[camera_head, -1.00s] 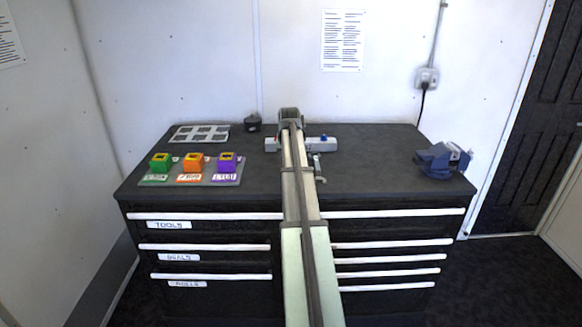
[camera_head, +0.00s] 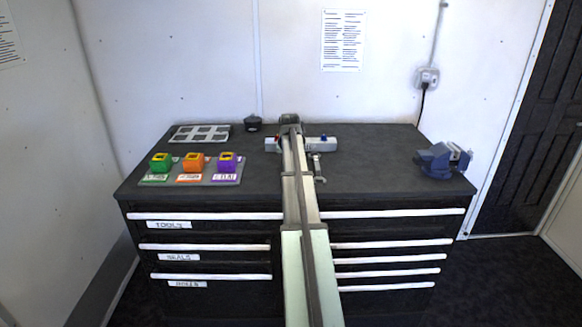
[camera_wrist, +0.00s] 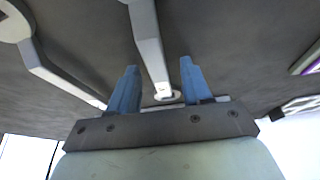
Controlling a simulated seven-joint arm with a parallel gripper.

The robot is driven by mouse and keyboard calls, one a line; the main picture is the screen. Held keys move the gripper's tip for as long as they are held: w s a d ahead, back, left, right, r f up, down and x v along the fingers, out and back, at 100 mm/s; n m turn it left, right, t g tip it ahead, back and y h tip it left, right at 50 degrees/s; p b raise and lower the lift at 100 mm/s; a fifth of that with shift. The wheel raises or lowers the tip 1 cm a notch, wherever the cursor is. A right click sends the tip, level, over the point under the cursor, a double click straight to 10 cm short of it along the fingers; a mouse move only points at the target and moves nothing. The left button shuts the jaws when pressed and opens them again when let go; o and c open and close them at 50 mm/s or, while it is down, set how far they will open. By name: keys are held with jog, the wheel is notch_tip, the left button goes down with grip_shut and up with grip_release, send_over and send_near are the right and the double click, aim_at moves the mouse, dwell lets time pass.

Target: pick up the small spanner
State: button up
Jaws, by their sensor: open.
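My gripper (camera_wrist: 159,63) shows in the wrist view with its two blue fingers apart. A slim light-grey spanner (camera_wrist: 148,42), which looks like the small spanner, lies between the fingers in that picture. Its shaft runs from the top edge down to a ring end near the gripper base. The fingers stand on either side of it, and I see no grip on it; the height gap is hard to judge. In the head view my arm hides this spanner and the fingertips.
A larger-looking spanner (camera_wrist: 62,78) lies to the left in the wrist view; one spanner also shows right of my arm in the head view (camera_head: 317,168). A grey fitting (camera_head: 322,145) sits behind. Coloured boxes (camera_head: 195,162) stand left, a blue vice (camera_head: 438,160) right.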

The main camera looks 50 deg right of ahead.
jog(key=shift+c, duration=0.3)
grip_shut()
dwell(0.3)
